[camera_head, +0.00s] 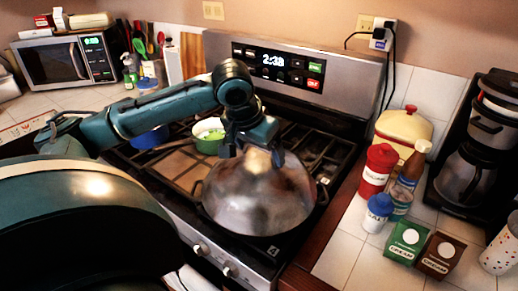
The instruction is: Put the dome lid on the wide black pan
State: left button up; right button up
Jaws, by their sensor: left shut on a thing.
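The dome lid (258,195) is a shiny metal dome over the front right of the stove. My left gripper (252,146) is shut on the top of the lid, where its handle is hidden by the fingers. The wide black pan (262,233) shows only as a dark rim and side handles around the lid's lower edge. The lid appears to be on or just above the pan; I cannot tell whether it touches all round. My right gripper is not in view.
A green pot (208,142) and a blue pan (150,137) stand on the rear and left of the stove (290,75). A red canister (378,170), bottles, small boxes and a coffee maker (478,150) crowd the right counter. A microwave (66,62) stands at back left.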

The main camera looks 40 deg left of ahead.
pick_arm(q)
jog(key=shift+f, duration=0.1)
jog(key=o, duration=1.5)
jog(key=shift+o, duration=1.1)
